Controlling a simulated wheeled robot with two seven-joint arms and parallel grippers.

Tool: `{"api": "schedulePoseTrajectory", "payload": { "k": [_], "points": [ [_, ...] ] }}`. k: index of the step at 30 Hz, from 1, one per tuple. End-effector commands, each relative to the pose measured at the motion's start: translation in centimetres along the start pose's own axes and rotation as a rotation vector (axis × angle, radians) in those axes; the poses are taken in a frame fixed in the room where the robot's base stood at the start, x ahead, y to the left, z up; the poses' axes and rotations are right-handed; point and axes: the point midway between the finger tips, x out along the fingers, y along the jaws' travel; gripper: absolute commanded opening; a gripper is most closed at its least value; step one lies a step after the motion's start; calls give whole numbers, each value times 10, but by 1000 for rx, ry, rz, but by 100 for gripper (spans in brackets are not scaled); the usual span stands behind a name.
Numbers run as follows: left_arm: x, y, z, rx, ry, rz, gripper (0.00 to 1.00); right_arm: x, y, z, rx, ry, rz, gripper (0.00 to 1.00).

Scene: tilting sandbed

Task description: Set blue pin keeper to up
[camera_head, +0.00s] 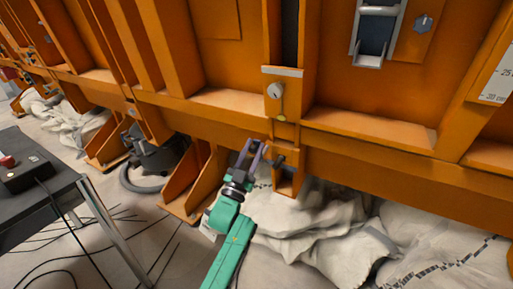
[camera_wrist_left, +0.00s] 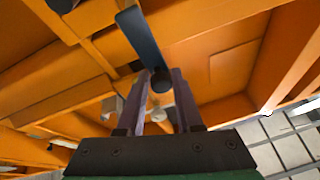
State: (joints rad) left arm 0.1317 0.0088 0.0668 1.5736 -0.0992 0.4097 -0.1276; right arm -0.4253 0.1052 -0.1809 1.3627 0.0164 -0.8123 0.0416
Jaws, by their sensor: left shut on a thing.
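The blue pin keeper (camera_wrist_left: 140,40) is a flat dark blue-grey bar in the left wrist view. It slants from the top of the picture down to a rounded end between my left gripper's fingers (camera_wrist_left: 159,80). The fingers are shut on that end. In the head view my left gripper (camera_head: 252,150) is at the lower edge of the orange frame, beside a small orange bracket with a dark pin part (camera_head: 279,161). The keeper's blue face is hard to make out there, and I cannot tell which setting it is in. My right gripper is not in view.
The orange steel frame (camera_head: 370,130) fills the upper head view, with ribs close around the gripper. White sacks (camera_head: 330,225) lie below it. A black vacuum cleaner (camera_head: 150,155) with a hose, a dark table (camera_head: 40,205) and floor cables are at left.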

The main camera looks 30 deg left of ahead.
Motion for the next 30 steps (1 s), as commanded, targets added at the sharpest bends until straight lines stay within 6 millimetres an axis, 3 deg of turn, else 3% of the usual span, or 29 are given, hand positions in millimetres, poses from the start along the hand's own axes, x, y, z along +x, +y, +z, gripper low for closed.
{"api": "schedulePoseTrajectory", "payload": {
  "k": [20, 21, 22, 30],
  "points": [
    [0, -5, 2, -59, -12, -23, 0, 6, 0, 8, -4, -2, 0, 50],
    [0, -5, 2, -58, -12, -23, 50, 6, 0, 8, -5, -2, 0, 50],
    [0, -5, 2, -59, -12, -23, 56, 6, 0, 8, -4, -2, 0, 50],
    [0, -4, 2, -59, -11, -22, 56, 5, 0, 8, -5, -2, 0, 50]
  ]
}}
